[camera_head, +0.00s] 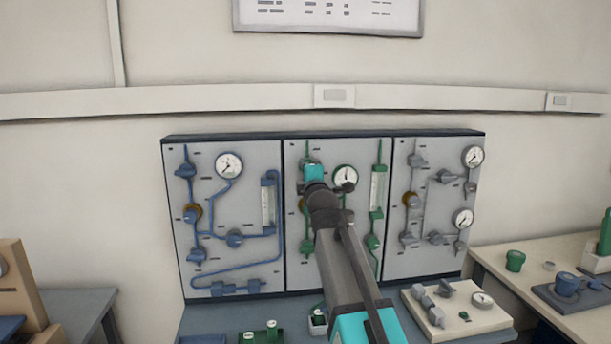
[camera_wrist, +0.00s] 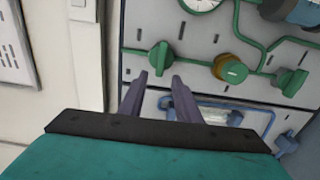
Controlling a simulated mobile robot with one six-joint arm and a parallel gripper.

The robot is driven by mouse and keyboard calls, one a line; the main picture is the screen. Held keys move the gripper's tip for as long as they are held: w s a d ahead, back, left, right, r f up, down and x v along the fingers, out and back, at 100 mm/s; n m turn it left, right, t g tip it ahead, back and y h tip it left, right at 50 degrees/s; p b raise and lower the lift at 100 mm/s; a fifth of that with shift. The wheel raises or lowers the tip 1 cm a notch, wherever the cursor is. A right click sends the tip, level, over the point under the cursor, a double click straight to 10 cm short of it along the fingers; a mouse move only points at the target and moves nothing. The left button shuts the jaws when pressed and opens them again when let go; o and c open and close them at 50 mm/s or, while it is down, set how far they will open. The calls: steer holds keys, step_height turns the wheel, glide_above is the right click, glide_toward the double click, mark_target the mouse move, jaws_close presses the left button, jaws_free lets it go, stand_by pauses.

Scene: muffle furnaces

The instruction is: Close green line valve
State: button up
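The green line runs on the middle wall panel (camera_head: 293,262), partly hidden by my arm in the head view. In the wrist view, a green valve handle (camera_wrist: 162,58) lies just beyond my gripper's fingertips, roughly in line with the gap between them. A rounder green fitting (camera_wrist: 231,69) and another green handle (camera_wrist: 291,82) follow along the same line. My gripper (camera_wrist: 158,82) has its two dark fingers apart with nothing between them. I cannot tell whether a finger touches the handle. In the head view my fingers are hidden.
The blue line panel (camera_head: 225,258) is on the left and the grey line panel (camera_head: 430,258) on the right. A white gauge (camera_head: 345,178) sits near my wrist. Below stands a bench with a pale valve block (camera_head: 462,318) and small green parts (camera_head: 262,337).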

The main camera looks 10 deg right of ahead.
steer(key=s+b, duration=0.1)
steer(key=s, duration=0.8)
stand_by(0.8)
